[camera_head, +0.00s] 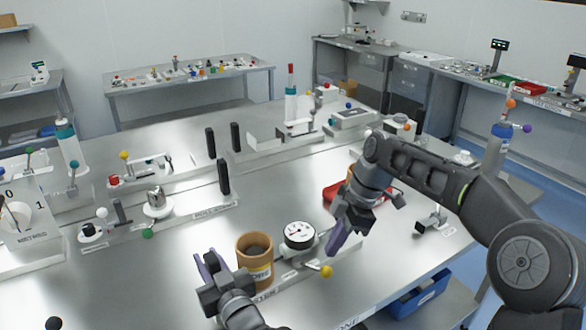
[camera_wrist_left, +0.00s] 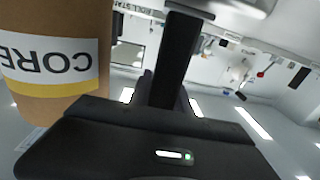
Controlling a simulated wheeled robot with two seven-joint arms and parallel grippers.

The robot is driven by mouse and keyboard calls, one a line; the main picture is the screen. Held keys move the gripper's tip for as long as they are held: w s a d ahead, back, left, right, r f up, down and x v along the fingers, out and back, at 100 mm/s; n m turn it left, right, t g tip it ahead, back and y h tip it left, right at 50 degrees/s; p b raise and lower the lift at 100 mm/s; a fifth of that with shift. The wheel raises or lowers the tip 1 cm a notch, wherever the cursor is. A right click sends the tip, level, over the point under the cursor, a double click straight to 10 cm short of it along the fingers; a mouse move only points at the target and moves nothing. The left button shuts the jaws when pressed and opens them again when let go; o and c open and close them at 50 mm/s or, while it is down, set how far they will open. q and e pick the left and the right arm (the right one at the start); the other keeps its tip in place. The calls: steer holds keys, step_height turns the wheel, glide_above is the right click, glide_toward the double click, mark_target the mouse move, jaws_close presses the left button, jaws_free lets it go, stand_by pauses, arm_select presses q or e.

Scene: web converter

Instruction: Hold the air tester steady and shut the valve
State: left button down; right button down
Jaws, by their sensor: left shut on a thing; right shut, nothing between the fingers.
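The air tester appears to be the low unit at the front of the table. It has a pale base (camera_head: 290,280), a round white-faced gauge (camera_head: 299,234) and a yellow ball knob (camera_head: 326,271) at its right front. A brown hollow core (camera_head: 255,250) stands upright at its left end; its "CORE" label shows close up in the left wrist view (camera_wrist_left: 50,65). My right gripper (camera_head: 343,238) is shut and empty, just right of the gauge, above the yellow knob.
A red tray (camera_head: 340,195) lies behind my right gripper. A small metal part (camera_head: 430,222) sits to the right. Fixtures with coloured knobs and black posts (camera_head: 223,177) fill the table behind. A blue bin (camera_head: 425,295) is below the right edge.

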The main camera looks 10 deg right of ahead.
arm_select(q)
steer(key=shift+a+f+p, duration=0.1)
steer(key=shift+f+p, duration=0.1)
steer(key=shift+p, duration=0.1)
steer(key=c, duration=1.1)
jaws_free()
steer(key=shift+w+r, duration=0.1)
steer(key=shift+r, duration=0.05)
steer(key=v, duration=1.2)
steer(key=shift+r, duration=0.15)
